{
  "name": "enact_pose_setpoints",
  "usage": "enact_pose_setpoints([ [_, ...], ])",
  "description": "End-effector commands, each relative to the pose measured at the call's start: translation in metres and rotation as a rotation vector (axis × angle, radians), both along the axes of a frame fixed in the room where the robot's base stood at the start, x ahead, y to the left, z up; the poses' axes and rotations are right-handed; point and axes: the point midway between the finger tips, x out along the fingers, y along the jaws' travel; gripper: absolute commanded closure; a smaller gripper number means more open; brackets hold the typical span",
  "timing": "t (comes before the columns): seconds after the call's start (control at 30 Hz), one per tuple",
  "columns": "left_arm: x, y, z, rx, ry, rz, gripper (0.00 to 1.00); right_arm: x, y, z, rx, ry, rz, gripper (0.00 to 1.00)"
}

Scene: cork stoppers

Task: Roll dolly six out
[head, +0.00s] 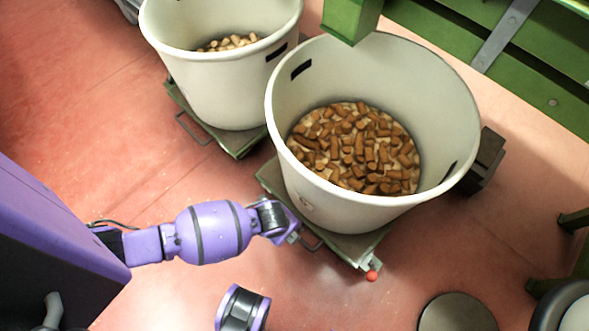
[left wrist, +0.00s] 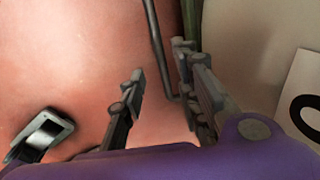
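A green wheeled dolly (head: 352,250) carries a large cream tub (head: 340,205) of brown corks (head: 355,150). A thin metal handle (head: 311,243) sticks out of its left side, and a red knob (head: 372,276) sits at its front corner. My left gripper (head: 297,237) is at this handle. In the left wrist view my left gripper (left wrist: 170,90) is open, with the bent end of the handle (left wrist: 158,45) between its fingers, nearer the right finger. Part of a white label (left wrist: 306,100) with a black figure shows, cut off by the frame. My right gripper is out of view.
A second cream tub (head: 225,85) of paler corks on another green dolly (head: 240,142) stands close behind on the left. A green chute (head: 350,18) hangs over the near tub's rim. A dark block (head: 485,160) is at its right. Red floor (head: 110,130) is open on the left.

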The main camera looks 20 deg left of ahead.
Motion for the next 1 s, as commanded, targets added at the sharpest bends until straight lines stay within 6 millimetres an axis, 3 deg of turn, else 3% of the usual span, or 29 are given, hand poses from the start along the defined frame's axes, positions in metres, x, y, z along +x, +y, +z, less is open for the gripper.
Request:
enact_pose_setpoints([
  [0.4, 0.01, -0.005, -0.063, 0.0, 0.003, 0.001, 0.7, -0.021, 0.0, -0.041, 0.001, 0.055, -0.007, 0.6],
  [0.83, 0.014, -0.005, -0.072, -0.001, -0.002, 0.001, 0.7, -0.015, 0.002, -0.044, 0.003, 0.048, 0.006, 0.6],
  [1.0, 0.014, -0.005, -0.072, -0.002, -0.001, 0.001, 0.91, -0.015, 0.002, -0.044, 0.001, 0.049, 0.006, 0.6],
])
